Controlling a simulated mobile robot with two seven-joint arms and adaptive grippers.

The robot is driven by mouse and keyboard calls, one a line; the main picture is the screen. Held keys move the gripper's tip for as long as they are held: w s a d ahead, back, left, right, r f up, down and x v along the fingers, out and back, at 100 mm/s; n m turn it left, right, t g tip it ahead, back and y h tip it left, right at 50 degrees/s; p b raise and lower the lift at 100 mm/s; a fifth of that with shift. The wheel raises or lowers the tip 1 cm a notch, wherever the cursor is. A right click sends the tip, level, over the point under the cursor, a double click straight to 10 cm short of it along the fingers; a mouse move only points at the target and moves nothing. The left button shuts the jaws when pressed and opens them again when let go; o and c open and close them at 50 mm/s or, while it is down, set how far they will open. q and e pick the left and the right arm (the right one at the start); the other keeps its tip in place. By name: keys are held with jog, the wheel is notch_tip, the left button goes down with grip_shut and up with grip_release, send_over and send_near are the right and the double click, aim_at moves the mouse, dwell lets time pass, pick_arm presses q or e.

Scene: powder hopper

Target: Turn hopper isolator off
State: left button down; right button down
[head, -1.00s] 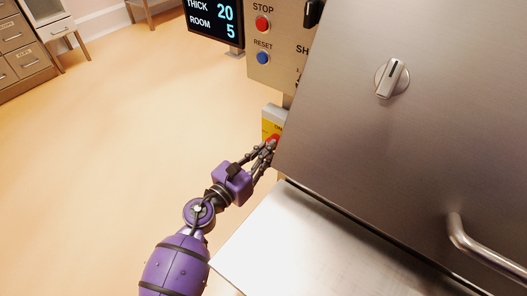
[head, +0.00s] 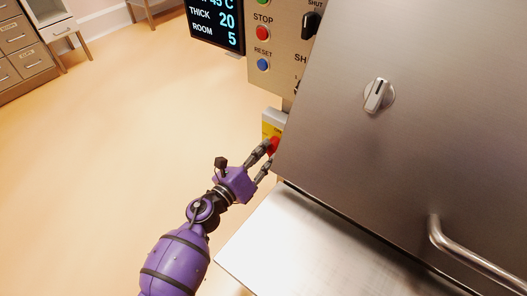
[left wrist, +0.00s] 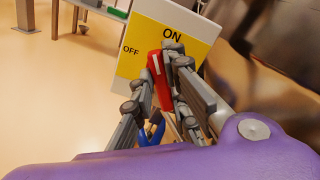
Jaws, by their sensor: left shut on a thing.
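The hopper isolator is a grey box with a yellow plate (left wrist: 193,52), marked ON at the top and OFF at the left, and a red handle (left wrist: 160,82). In the left wrist view the handle's white-marked end leans slightly left of upright, on the OFF side of the ON label. My left gripper (left wrist: 168,85) is shut on the red handle, with a finger on either side. In the head view the red handle (head: 273,146) shows at my left gripper's fingertips (head: 267,157), beside the steel hopper's left edge. The fingers hide part of the handle. My right gripper is not in view.
A steel hopper panel (head: 430,120) with a knob (head: 379,95) and bar handle (head: 465,255) fills the right. A steel shelf (head: 310,245) lies below it. A control panel (head: 277,45) and display (head: 216,22) stand above the isolator.

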pick_arm(q)
jog(key=n+p, duration=0.2)
jog(key=n, duration=0.5)
jog(key=n+p, duration=0.1)
jog(key=n, duration=0.2)
jog(key=shift+n+p, duration=0.3)
jog(key=shift+p, duration=0.05)
jog(key=shift+n, duration=0.3)
jog(key=c, duration=1.7)
grip_release()
